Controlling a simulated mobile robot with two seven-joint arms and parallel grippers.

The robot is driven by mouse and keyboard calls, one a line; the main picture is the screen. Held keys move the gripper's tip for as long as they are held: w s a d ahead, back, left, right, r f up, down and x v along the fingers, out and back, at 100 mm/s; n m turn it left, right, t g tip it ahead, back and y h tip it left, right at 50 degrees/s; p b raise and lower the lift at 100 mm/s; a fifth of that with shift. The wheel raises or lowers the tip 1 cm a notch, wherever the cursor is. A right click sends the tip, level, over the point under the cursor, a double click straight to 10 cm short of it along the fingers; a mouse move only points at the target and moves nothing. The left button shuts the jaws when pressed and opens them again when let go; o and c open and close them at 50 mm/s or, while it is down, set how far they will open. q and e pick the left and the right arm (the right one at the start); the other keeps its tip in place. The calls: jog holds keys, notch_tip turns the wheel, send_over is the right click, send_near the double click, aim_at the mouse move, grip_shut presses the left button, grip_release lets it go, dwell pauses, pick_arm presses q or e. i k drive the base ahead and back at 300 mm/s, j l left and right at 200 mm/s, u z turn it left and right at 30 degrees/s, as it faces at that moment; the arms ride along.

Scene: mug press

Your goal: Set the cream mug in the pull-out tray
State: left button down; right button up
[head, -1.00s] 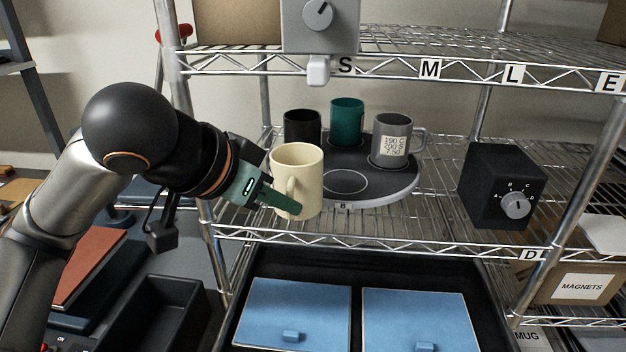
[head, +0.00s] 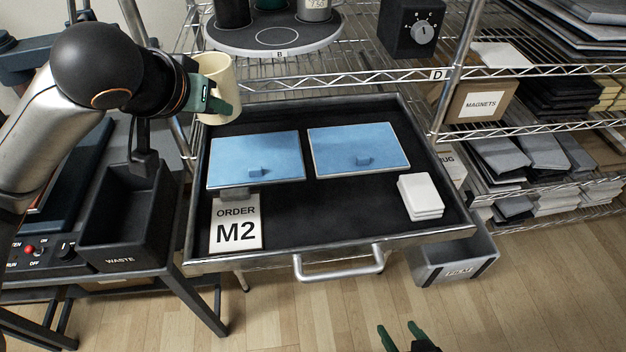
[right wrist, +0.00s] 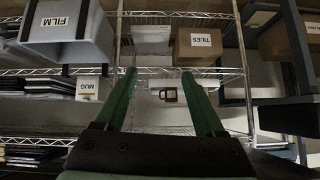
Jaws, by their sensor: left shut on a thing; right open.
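The cream mug (head: 224,72) is held upright in my left gripper (head: 222,106), whose green fingers are shut on it. In the head view it shows over the back left corner of the pull-out tray (head: 350,212); the height between them is hard to judge. The tray is pulled out, dark inside, with a metal rim and front handle. My right gripper (head: 402,334) is open and empty at the bottom of the head view, in front of the tray. Its two green fingers stand apart in the right wrist view (right wrist: 158,76).
Two blue pads (head: 256,158) (head: 358,150), an "ORDER M2" card (head: 236,224) and white squares (head: 421,196) occupy the tray. A round turntable (head: 325,38) with other mugs is behind. A waste bin (head: 120,235) stands left. Dark tray floor is bare at front centre.

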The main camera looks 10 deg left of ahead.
aim_at(350, 220)
jog(key=i+l, duration=0.1)
jog(key=l, duration=0.8)
jog(key=i+l, duration=0.15)
jog(key=l, duration=0.3)
jog(key=i+l, duration=0.1)
jog(key=l, duration=0.35)
jog(key=l+u, duration=0.45)
jog(key=j+u, duration=0.1)
jog(key=u, duration=0.65)
